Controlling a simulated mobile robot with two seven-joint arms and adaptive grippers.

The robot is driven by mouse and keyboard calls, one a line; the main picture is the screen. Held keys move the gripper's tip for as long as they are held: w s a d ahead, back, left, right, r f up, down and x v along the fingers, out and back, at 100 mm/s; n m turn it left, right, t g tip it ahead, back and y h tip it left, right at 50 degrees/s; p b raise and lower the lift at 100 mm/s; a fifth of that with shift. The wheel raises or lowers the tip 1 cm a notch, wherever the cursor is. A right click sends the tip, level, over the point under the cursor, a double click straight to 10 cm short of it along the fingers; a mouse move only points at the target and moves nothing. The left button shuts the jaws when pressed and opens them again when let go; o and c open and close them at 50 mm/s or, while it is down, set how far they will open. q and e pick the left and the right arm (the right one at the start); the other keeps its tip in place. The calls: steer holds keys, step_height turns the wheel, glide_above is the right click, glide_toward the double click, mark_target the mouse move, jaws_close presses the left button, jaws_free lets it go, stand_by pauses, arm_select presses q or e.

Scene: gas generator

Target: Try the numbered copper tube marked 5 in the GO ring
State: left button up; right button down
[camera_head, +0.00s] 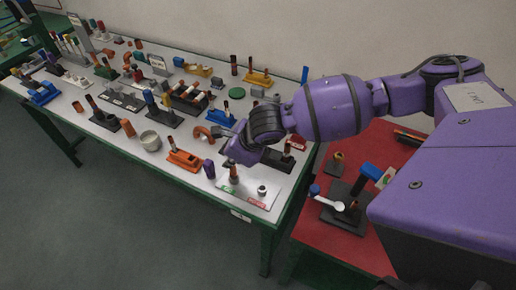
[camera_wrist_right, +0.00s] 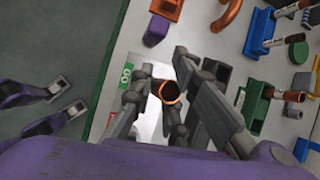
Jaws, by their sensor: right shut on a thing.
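A copper tube with a dark, hollow end (camera_wrist_right: 170,92) is between the fingers of my right gripper (camera_wrist_right: 168,100), which is shut on it. In the head view the tube (camera_head: 234,172) is upright at the GO side of a white gauge plate (camera_head: 246,199). The plate has a green label (camera_head: 229,190) and a red label (camera_head: 257,204). The green GO label (camera_wrist_right: 124,74) also shows in the wrist view, beside the fingers. The GO ring is hidden, so I cannot tell whether the tube is in it. A small grey ring (camera_head: 262,190) stands near the red label. The number 5 cannot be read.
An orange holder (camera_head: 184,160) and a grey cup (camera_head: 150,140) are farther left. The rest of the table is crowded with several holders and parts. A red table (camera_head: 330,225) is at the right.

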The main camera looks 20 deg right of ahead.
arm_select(q)
steer(key=shift+a, duration=0.1)
arm_select(e)
steer(key=shift+f, duration=0.1)
stand_by(0.5)
arm_select(q)
steer(key=shift+s+f, duration=0.2)
steer(key=shift+s, duration=0.05)
arm_select(e)
steer(key=shift+f, duration=0.4)
arm_select(q)
steer(key=shift+w, duration=0.1)
arm_select(e)
steer(key=shift+w+r, duration=0.1)
steer(key=shift+r, duration=0.6)
arm_select(q)
steer(key=shift+w+r, duration=0.4)
steer(key=shift+r, duration=0.05)
arm_select(e)
steer(key=shift+f, duration=0.1)
arm_select(q)
steer(key=shift+w+r, duration=0.15)
steer(key=shift+r, duration=0.05)
steer(key=shift+f, duration=0.1)
arm_select(e)
steer(key=shift+f, duration=0.15)
